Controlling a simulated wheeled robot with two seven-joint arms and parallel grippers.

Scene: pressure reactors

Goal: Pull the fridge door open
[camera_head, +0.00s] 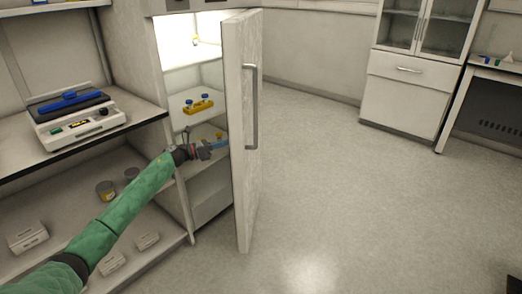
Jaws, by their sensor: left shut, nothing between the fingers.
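The fridge door (241,190) is white with a long vertical grey handle (251,106) on its outer face. It stands wide open, swung out toward me. The lit fridge interior (178,53) shows shelves with a yellow rack (198,107) holding blue-topped items. My left arm is green and comes in from the lower left. My left gripper (222,146) is shut and empty, in front of the fridge opening, with its tips by the inner side of the door. Whether it touches the door I cannot tell. My right gripper is not in view.
A bench (145,114) with a white device (80,119) stands left of the fridge. Jars (106,190) and white boxes (28,237) sit on its lower shelf. Clear floor (330,190) lies right of the door. A white cabinet (405,100) stands at the back right.

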